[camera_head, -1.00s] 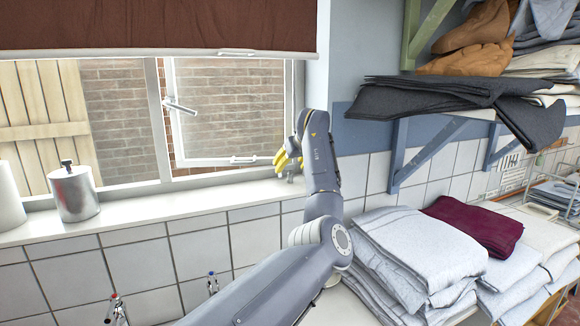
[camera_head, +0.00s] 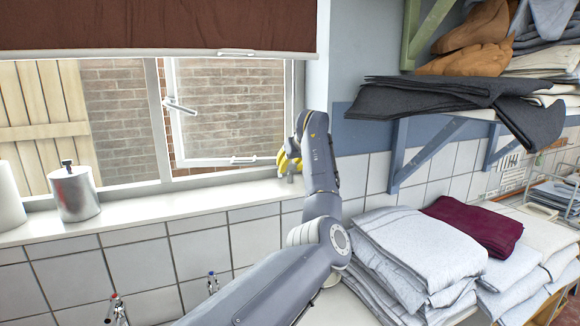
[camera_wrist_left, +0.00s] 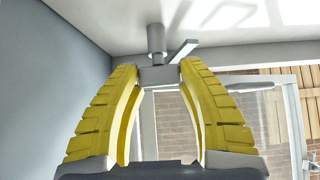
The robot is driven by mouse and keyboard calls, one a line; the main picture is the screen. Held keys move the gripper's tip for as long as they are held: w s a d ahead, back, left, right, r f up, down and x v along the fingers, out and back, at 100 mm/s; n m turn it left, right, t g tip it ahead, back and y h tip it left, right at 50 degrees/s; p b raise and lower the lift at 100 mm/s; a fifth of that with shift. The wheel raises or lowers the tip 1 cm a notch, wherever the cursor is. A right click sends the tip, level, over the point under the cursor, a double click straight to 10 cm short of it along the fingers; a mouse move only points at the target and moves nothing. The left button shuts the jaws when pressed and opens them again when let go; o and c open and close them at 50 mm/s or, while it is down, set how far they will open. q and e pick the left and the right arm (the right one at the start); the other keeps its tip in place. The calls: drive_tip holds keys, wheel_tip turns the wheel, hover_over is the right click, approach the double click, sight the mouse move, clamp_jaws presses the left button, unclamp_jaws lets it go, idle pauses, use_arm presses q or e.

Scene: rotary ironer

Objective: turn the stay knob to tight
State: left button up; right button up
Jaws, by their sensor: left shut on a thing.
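The stay knob (camera_wrist_left: 158,76) is a small grey metal block below a short round post (camera_wrist_left: 156,40) in the left wrist view, with a flat bar beside it. My left gripper (camera_wrist_left: 159,71) has its yellow fingertips on both sides of the knob and is shut on it. In the head view my left gripper (camera_head: 288,164) is at the lower right corner of the window, just above the sill. The knob is small there and partly hidden by the fingers. Its tightness cannot be read. My right gripper is not in view.
The window sash (camera_head: 222,110) has a handle at its left side. A metal canister (camera_head: 74,195) stands on the white sill (camera_head: 150,208). Folded light cloths (camera_head: 415,245) and a maroon cloth (camera_head: 475,225) lie right of my arm, below a bracketed shelf with dark cloth (camera_head: 450,97).

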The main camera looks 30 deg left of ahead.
use_arm(q)
drive_tip(key=shift+m, duration=0.3)
drive_tip(key=m+t+h, duration=0.2)
drive_tip(key=m, duration=0.1)
drive_tip(key=shift+a+m, duration=0.1)
drive_tip(key=shift+m, duration=0.3)
drive_tip(key=m+h, duration=0.2)
drive_tip(key=m+t+h, duration=0.1)
drive_tip(key=m, duration=0.1)
drive_tip(key=shift+r+m+t+h, duration=0.1)
drive_tip(key=shift+m+t+h, duration=0.2)
drive_tip(key=shift+h, duration=0.1)
drive_tip(key=m+h, duration=0.2)
drive_tip(key=m, duration=0.1)
drive_tip(key=shift+h, duration=0.3)
drive_tip(key=shift+m+g+h, duration=0.4)
drive_tip(key=shift+m+h, duration=1.1)
drive_tip(key=shift+m, duration=0.7)
drive_tip(key=o, duration=1.2)
